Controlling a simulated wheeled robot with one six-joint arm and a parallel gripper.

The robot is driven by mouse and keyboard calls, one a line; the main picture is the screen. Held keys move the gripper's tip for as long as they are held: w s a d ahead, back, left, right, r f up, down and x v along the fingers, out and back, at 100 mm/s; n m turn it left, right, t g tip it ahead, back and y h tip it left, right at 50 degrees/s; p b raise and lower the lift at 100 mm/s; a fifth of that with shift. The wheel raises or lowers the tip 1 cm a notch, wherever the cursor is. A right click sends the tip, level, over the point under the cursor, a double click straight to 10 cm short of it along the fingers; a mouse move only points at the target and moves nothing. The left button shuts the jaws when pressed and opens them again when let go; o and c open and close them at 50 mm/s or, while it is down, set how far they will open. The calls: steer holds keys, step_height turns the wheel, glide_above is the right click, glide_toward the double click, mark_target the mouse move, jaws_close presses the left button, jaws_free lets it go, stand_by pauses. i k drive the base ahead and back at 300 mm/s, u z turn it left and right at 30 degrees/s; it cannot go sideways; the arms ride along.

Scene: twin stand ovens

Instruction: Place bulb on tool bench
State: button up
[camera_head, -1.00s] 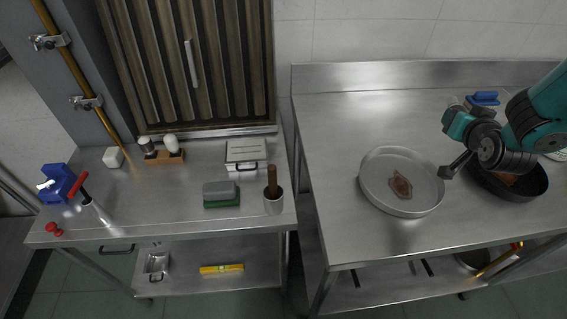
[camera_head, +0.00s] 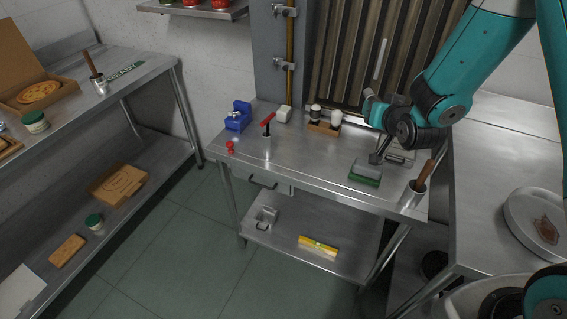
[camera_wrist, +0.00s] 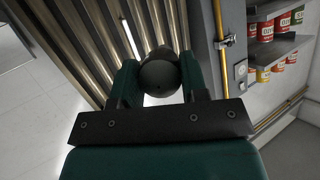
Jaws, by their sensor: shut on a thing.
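The bulb (camera_wrist: 159,76) shows as a dark grey round shape between the two fingers of my gripper (camera_wrist: 158,88) in the wrist view. In the head view my gripper (camera_head: 374,110) is above the back right part of the steel tool bench (camera_head: 300,155), with the bulb's small pale end (camera_head: 368,93) at its tip. My gripper is shut on the bulb and holds it clear of the bench top. The bulb's base is hidden by the fingers.
The bench's front middle is bare.

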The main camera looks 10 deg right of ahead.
mark_target(314, 155)
steer(key=u, duration=0.6)
steer(key=i, duration=1)
